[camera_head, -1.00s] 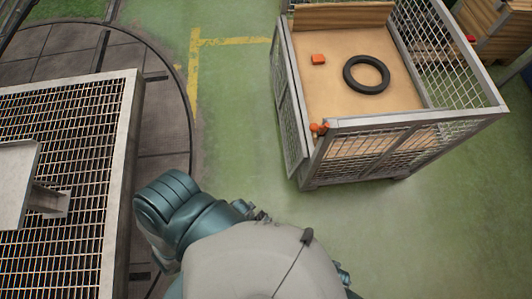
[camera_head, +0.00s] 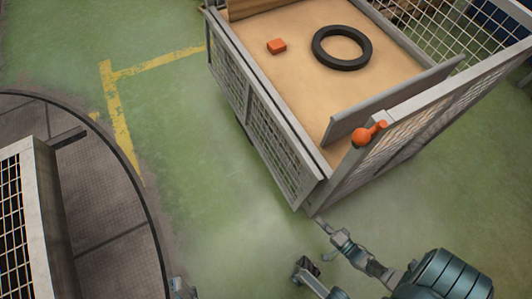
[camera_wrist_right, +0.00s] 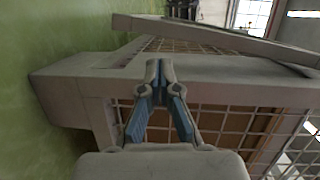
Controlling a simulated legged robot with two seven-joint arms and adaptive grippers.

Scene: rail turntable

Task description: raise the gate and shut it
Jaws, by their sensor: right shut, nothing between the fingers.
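The mesh-sided crate (camera_head: 440,103) stands at the upper right of the head view. Its left side carries a grey mesh panel that looks like the gate (camera_head: 283,150), hanging down along the outside. An orange latch knob (camera_head: 362,137) sits at the crate's near corner. My right gripper (camera_head: 319,219) is beside the bottom near corner of that panel; contact cannot be told. In the wrist view my right gripper (camera_wrist_right: 160,68) is shut and empty, its fingertips in front of a grey frame bar (camera_wrist_right: 215,82). A grey and black part at the lower middle may be my left gripper; its jaws are unclear.
A black ring (camera_head: 341,48) and a small orange block (camera_head: 277,46) lie on the crate floor. A grey slab (camera_head: 395,98) shows inside the near side. A grated platform (camera_head: 50,215) and turntable stand left. The green floor between is clear.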

